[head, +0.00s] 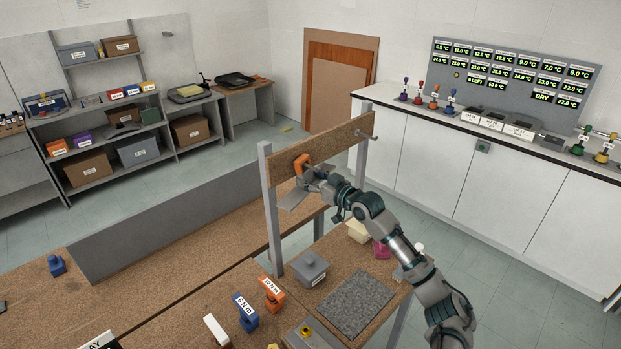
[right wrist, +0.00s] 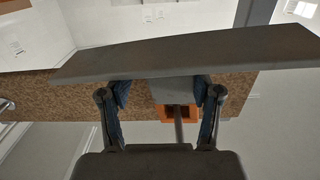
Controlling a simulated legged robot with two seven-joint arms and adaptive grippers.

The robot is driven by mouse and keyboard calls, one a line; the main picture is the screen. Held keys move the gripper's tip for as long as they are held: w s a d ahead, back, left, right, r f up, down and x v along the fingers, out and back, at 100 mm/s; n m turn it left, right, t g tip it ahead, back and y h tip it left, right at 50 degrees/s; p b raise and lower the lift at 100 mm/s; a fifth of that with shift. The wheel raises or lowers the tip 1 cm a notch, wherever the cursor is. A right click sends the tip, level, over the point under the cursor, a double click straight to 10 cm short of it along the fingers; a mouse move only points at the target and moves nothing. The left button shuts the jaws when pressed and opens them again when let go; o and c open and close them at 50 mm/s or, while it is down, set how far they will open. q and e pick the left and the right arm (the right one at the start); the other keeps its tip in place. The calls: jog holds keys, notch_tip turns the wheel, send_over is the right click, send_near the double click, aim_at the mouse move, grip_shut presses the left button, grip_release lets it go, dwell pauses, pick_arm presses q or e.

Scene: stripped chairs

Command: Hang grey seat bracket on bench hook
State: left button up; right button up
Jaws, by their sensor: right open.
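The grey seat bracket (head: 292,198) is at the left part of the upright wooden board, well above the bench top. In the right wrist view its wide flat plate (right wrist: 190,54) spans the picture, with a short grey block below it. An orange piece (head: 300,163) sits at the board beside the bracket; in the wrist view it (right wrist: 180,111) frames a grey rod. Whether the rod bears the bracket I cannot tell. My right gripper (head: 318,178) is open at the bracket, fingers on either side of the block, the left finger apart from it. My left gripper is out of view.
A grey lidded box (head: 310,267), a dark mat (head: 355,302) and orange and blue blocks stand on the bench below. A grey partition (head: 170,222) runs left of the board.

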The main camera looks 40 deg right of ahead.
jog(key=shift+d+f, duration=0.1)
jog(key=a, duration=0.1)
jog(key=a+r, duration=0.1)
jog(key=a, duration=0.1)
jog(key=shift+a+r, duration=0.1)
jog(key=shift+a, duration=0.15)
grip_shut()
jog(key=shift+d, duration=0.25)
jog(key=shift+d+f, duration=0.2)
jog(key=shift+d, duration=0.6)
jog(key=shift+a+f, duration=0.1)
jog(key=shift+a, duration=0.2)
jog(key=shift+c, duration=2.1)
grip_release()
jog(key=shift+a, duration=0.15)
jog(key=shift+o, duration=0.4)
jog(key=shift+a, duration=0.2)
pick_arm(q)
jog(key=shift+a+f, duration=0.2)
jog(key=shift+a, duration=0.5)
pick_arm(e)
jog(key=shift+d, duration=0.1)
jog(key=shift+d, duration=0.1)
